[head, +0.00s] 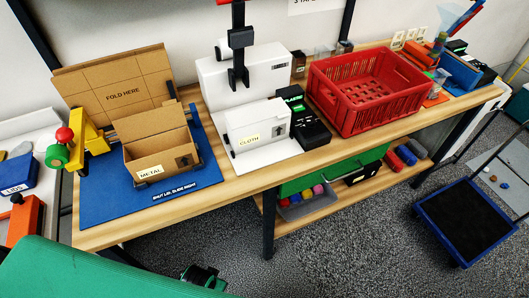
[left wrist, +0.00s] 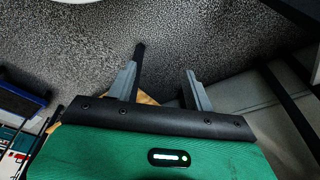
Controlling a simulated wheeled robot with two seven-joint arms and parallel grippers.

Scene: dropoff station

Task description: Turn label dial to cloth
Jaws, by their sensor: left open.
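My right gripper is not in view.
An open cardboard box labelled METAL (head: 158,150) sits on a blue mat (head: 105,205), beside a yellow stand with a red knob (head: 65,134). A red crate (head: 370,90) stands right of the machine. A shelf (head: 320,207) holds bins below.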

